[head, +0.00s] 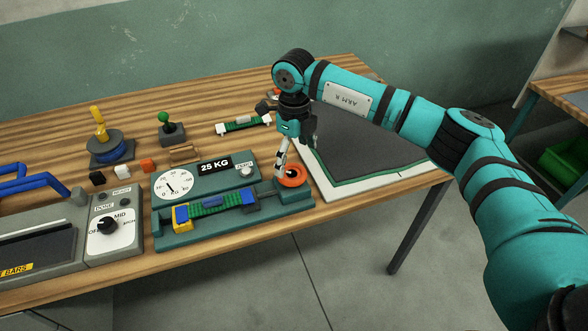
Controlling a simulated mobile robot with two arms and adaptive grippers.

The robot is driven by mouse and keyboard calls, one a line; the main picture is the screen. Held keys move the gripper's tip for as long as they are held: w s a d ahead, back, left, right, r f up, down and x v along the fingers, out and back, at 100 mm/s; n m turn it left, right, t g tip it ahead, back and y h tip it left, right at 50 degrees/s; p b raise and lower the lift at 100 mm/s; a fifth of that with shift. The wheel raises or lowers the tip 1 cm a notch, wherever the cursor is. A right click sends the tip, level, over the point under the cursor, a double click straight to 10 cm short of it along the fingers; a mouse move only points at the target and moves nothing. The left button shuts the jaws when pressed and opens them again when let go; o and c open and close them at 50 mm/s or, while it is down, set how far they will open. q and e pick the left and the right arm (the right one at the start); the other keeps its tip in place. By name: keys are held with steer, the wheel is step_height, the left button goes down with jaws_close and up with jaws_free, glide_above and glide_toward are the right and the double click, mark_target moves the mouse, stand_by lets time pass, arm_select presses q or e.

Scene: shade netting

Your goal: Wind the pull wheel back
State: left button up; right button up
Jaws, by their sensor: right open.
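The orange pull wheel (291,177) sits at the right end of a teal pull tester (168,240) on the wooden bench. The tester has a round KG dial (172,186) and a "25 KG" plate. The gripper hides part of the wheel. My left gripper is out of view.
A grey heat-bar unit with a black knob (107,225) stands at left. Dark netting on a white-edged board (392,175) lies right, under my right arm.

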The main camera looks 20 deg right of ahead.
mark_target(294, 173)
step_height(294, 173, down, 7)
steer(key=shift+a+r+p, duration=0.1)
steer(key=shift+r+p, duration=0.1)
steer(key=shift+p, duration=0.35)
steer(key=c, duration=1.1)
steer(key=shift+c, duration=0.3)
